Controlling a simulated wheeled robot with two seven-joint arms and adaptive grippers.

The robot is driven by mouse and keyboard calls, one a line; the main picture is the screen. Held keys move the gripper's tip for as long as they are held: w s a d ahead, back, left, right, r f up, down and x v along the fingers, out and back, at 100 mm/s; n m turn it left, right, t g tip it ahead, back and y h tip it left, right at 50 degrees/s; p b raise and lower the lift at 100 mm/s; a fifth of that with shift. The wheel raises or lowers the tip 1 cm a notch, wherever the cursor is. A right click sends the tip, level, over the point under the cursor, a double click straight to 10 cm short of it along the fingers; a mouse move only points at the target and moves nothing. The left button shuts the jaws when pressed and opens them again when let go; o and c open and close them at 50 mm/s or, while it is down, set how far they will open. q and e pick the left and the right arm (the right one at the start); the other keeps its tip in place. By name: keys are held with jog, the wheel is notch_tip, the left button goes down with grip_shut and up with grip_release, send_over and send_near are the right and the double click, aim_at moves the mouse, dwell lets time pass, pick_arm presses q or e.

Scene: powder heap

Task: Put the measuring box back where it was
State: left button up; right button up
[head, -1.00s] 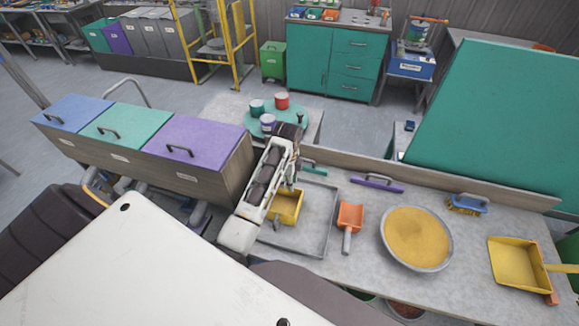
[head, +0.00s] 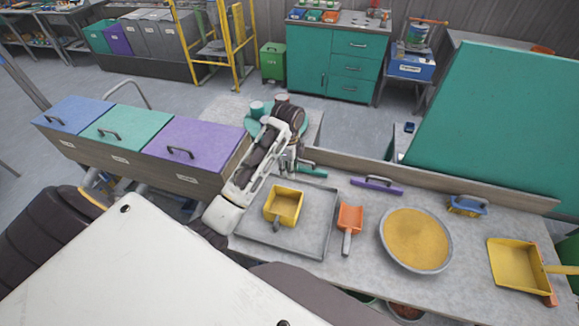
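The yellow measuring box (head: 286,208), a square open scoop with a short grey handle, sits upright in the grey metal tray (head: 321,240) on the bench. Its inside looks empty. My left gripper (head: 290,172) is just behind the box, near the tray's far edge, and apart from the box. The arm and wrist hide much of the gripper, so its fingers are too small and covered to read. My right gripper is not in view.
An orange scoop (head: 349,217) lies right of the tray, beside a round pan of yellow powder (head: 416,239). A yellow dustpan (head: 517,265), a blue brush (head: 468,205) and a purple-handled tool (head: 376,185) lie farther right. Lidded bins (head: 190,146) stand left. A green-handled tool (head: 312,170) lies behind the tray.

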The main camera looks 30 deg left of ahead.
pick_arm(q)
jog(key=shift+s+r, duration=0.2)
jog(key=shift+r, duration=0.25)
dwell(0.6)
jog(key=shift+s, duration=0.2)
dwell(0.4)
